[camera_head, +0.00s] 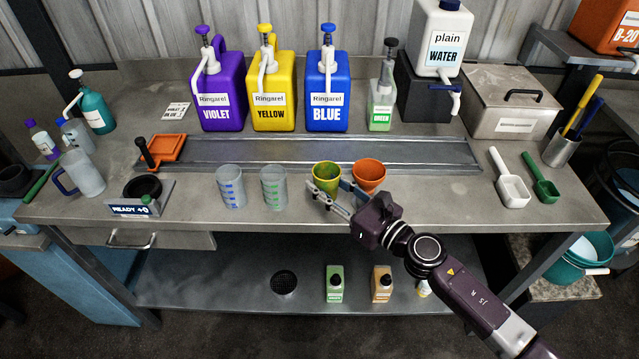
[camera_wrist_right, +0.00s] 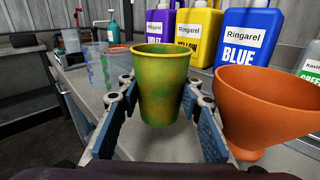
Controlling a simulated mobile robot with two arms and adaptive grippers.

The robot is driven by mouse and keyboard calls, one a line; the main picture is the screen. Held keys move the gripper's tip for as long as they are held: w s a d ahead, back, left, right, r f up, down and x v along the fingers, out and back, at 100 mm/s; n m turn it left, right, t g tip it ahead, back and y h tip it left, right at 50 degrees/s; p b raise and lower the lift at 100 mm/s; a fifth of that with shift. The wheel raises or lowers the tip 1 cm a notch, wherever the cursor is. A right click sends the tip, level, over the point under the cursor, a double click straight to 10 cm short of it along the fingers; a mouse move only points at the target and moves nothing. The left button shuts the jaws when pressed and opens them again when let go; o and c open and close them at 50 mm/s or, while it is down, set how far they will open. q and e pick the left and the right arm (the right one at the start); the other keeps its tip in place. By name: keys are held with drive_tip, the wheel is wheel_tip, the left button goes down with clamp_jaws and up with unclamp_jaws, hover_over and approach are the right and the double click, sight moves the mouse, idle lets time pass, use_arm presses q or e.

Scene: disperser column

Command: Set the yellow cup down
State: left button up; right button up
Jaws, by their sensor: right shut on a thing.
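The yellow cup (camera_head: 326,176), mottled yellow and green, is upright near the front edge of the metal bench in the head view. In the right wrist view the cup (camera_wrist_right: 160,85) stands between the two blue-padded fingers. My right gripper (camera_head: 334,192) is shut on it, with a finger at each side; the wrist view also shows the gripper (camera_wrist_right: 160,115). Whether the cup's base touches the bench (camera_head: 300,207) is hard to tell. My left gripper is not in view.
A long metal tray (camera_head: 420,153) lies behind. Bare bench shows to the right, before the white scoop (camera_head: 511,190).

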drive_tip(key=shift+x, duration=1)
wheel_tip(320, 180, down, 3)
drive_tip(key=shift+r+b, duration=0.25)
drive_tip(key=shift+b, duration=0.3)
drive_tip(key=shift+f, duration=0.55)
drive_tip(key=shift+f, duration=0.2)
drive_tip(key=o, duration=0.7)
drive_tip(key=shift+r, duration=0.1)
